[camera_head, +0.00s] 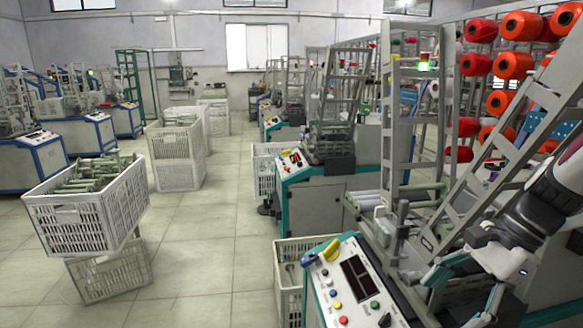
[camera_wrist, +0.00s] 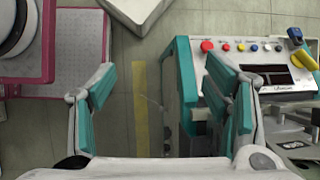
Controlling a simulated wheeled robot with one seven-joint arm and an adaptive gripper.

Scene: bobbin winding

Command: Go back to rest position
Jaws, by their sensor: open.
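My gripper (camera_wrist: 163,100) is open and empty in the wrist view, its two teal-padded fingers wide apart. Floor with a yellow stripe shows between them, and the right finger overlaps the teal edge of a control panel (camera_wrist: 262,60). In the head view my gripper (camera_head: 462,285) is at the lower right, in front of the near winding machine. That machine's control panel (camera_head: 355,290), with coloured buttons and a dark display, is just left of it. My white and black arm comes in from the right edge.
A white crate full of bobbins (camera_head: 90,215) sits tilted on another crate (camera_head: 110,272) at the left. More crates (camera_head: 175,155) are stacked behind. A crate (camera_head: 290,290) stands beside the near machine. Red thread spools (camera_head: 515,65) hang at the upper right. The middle floor (camera_head: 205,265) is clear.

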